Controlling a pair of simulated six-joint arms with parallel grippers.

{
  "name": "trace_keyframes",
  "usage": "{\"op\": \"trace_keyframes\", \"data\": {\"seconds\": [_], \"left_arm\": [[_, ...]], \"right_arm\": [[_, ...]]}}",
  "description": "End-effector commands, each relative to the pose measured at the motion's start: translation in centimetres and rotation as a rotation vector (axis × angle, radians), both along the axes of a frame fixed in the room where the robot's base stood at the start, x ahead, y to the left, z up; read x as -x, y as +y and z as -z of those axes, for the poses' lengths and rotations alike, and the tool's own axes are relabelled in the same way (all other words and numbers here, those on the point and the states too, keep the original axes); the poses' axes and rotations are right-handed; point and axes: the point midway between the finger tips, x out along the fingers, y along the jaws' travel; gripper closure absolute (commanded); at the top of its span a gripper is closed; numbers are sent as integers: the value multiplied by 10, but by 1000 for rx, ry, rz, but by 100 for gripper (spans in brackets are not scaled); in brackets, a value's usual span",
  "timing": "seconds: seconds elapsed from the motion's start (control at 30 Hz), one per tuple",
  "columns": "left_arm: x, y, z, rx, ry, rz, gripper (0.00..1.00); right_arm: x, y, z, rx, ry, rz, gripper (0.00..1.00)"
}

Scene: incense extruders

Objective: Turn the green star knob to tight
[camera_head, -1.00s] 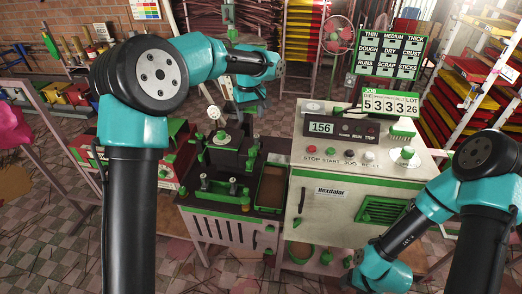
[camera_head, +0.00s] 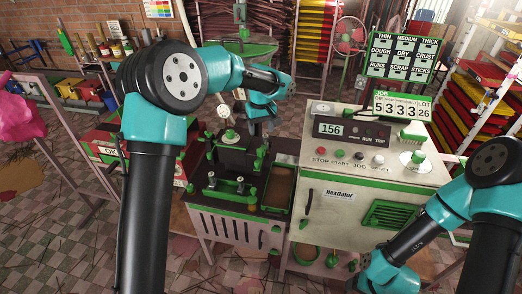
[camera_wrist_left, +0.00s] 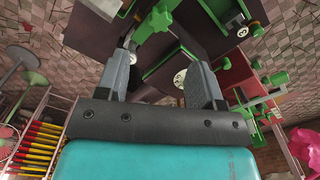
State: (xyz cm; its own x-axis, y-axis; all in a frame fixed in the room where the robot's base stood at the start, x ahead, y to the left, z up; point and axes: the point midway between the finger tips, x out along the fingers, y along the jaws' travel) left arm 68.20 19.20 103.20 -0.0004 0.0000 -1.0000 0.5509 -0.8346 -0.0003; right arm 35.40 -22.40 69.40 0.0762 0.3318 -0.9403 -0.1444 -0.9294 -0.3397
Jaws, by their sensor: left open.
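A green knob (camera_head: 259,158), which looks like the star knob, stands at the right side of the dark extruder block (camera_head: 232,160). Its lobes are too small to make out in the head view. My left gripper (camera_head: 264,124) is above it, apart from it and pointing down. In the left wrist view my left gripper (camera_wrist_left: 162,62) is open with nothing between its fingers. A green lobed part (camera_wrist_left: 156,22), probably this knob, shows beyond the fingertips, nearer the left finger. My right arm is low at the right; its fingers are not visible.
The pale control cabinet (camera_head: 342,212) with buttons and a 156 display stands right of the extruder. A brown-filled tray (camera_head: 279,187) lies between them. Green-handled clamps (camera_head: 225,183) sit in front.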

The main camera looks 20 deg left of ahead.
Motion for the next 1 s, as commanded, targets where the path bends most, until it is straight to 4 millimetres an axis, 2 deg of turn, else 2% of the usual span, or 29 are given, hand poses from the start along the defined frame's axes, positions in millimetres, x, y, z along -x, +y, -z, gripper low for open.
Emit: {"op": "trace_keyframes", "data": {"seconds": [0.2, 0.53, 0.7, 1.0], "left_arm": [[0, 1, 39, -1, 3, 1, 38], [0, 1, 91, -1, 2, 0, 38], [0, 0, 104, 0, 0, 0, 38], [0, 0, 106, -1, -1, 0, 38]], "right_arm": [[0, 0, 0, 0, 0, 0, 41], [0, 0, 0, 0, 0, 0, 41], [0, 0, 0, 0, 0, 0, 41], [0, 0, 0, 0, 0, 0, 41]]}}
